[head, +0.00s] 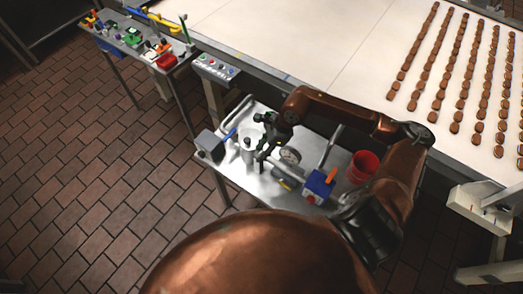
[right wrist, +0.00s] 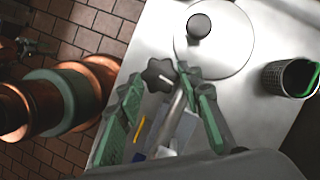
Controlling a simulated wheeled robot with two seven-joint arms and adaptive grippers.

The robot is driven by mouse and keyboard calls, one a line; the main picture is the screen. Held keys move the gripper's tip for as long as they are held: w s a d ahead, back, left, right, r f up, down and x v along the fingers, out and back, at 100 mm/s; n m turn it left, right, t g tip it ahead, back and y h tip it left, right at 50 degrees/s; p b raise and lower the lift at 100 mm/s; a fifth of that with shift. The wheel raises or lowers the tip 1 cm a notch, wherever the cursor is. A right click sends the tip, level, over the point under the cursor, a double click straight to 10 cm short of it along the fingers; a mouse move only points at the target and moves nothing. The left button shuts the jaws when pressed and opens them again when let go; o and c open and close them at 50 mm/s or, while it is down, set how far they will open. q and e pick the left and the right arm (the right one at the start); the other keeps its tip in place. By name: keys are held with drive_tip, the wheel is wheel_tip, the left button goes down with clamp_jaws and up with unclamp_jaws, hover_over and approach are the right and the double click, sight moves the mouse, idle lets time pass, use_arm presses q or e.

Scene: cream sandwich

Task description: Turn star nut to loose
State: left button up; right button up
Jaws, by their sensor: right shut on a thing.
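The star nut (right wrist: 158,75) is a black, lobed knob in the right wrist view, at the end of a grey rod. It lies between the fingertips of my right gripper (right wrist: 161,82), whose green-lined fingers stand on either side of it. My right gripper is shut on it. In the head view my right gripper (head: 263,152) points down over the small metal table (head: 240,177). The nut cannot be made out there, hidden at the gripper. My left gripper is not in view.
A round lid with a black knob (right wrist: 198,27) and a dark basket (right wrist: 290,78) stand near the nut. On the table are a round gauge (head: 290,156), a blue box (head: 319,186), a red cup (head: 363,167) and a grey box (head: 211,143). A conveyor (head: 320,50) lies behind.

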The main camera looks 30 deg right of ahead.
drive_tip(key=shift+m+t+b, duration=0.4)
drive_tip(key=shift+m+t, duration=0.1)
drive_tip(key=shift+m, duration=0.6)
drive_tip(key=o, duration=1.2)
drive_tip(key=shift+c, duration=0.2)
drive_tip(key=v, duration=1.2)
drive_tip(key=shift+a+r, duration=0.15)
drive_tip(key=shift+a, duration=0.15)
